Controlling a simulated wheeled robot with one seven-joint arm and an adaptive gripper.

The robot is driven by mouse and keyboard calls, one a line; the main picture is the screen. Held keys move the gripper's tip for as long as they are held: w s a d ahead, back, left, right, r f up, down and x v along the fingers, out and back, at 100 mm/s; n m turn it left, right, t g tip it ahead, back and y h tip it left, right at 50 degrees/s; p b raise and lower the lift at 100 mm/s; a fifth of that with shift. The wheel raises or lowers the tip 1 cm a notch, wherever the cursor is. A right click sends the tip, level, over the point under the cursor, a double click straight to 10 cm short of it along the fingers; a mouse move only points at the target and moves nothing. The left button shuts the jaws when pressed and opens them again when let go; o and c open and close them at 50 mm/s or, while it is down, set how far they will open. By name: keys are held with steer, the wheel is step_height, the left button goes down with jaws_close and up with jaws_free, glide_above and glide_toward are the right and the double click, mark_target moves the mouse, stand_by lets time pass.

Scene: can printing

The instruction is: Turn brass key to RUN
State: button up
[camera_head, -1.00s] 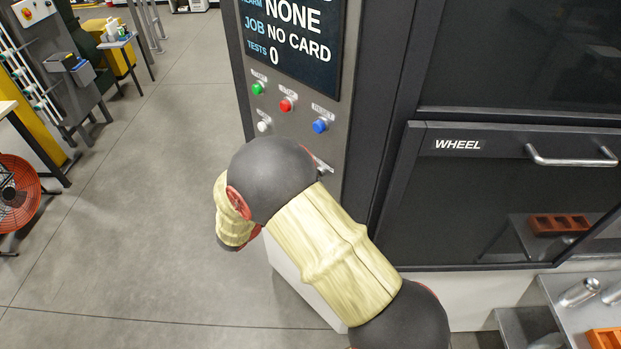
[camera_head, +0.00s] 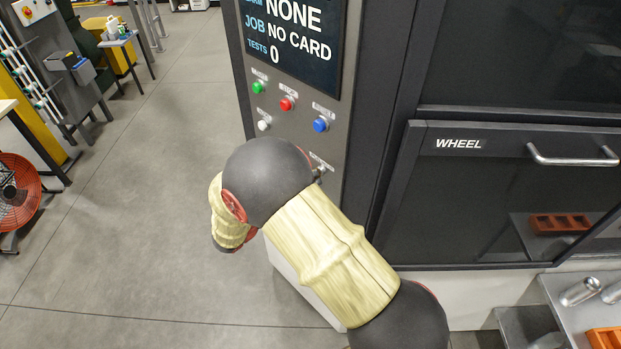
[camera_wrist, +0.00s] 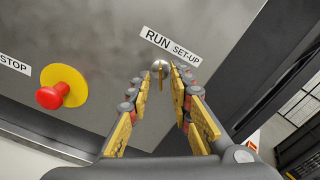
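The brass key (camera_wrist: 161,78) sits in a round silver switch (camera_wrist: 158,66) on the grey panel, below the RUN / SET-UP label (camera_wrist: 172,46) in the wrist view. I cannot tell which word it points to. My gripper (camera_wrist: 161,76) is open, with its yellow-padded fingers on either side of the key. Narrow gaps seem to show between the fingertips and the key. In the head view my arm hides the gripper and the key; only the edge of the switch (camera_head: 319,171) shows beside the dark wrist joint.
A red emergency stop button (camera_wrist: 63,89) on a yellow disc is left of the key. Green (camera_head: 257,87), red (camera_head: 286,103), white (camera_head: 263,125) and blue (camera_head: 320,124) buttons sit above it. The WHEEL door (camera_head: 480,190) is to the right. Open floor lies left.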

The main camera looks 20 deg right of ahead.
steer(key=v, duration=1)
steer(key=shift+a, duration=0.35)
steer(key=shift+s, duration=0.1)
steer(key=s+d+f+m+g+y+b, duration=0.2)
steer(key=s+f+m+g+y+b, duration=0.35)
steer(key=s+m, duration=0.6)
steer(key=s+d+f+m+g+y+b, duration=0.2)
steer(key=s+f+m+y+b, duration=0.4)
steer(key=s+m+y+b, duration=0.55)
steer(key=s+d+m+t+h+b, duration=0.1)
steer(key=s+d+m+t+b, duration=0.1)
steer(key=d+m+t+b, duration=0.3)
steer(key=d+m+b, duration=0.1)
steer(key=b, duration=0.3)
steer(key=shift+d+m, duration=0.25)
steer(key=shift+m, duration=0.05)
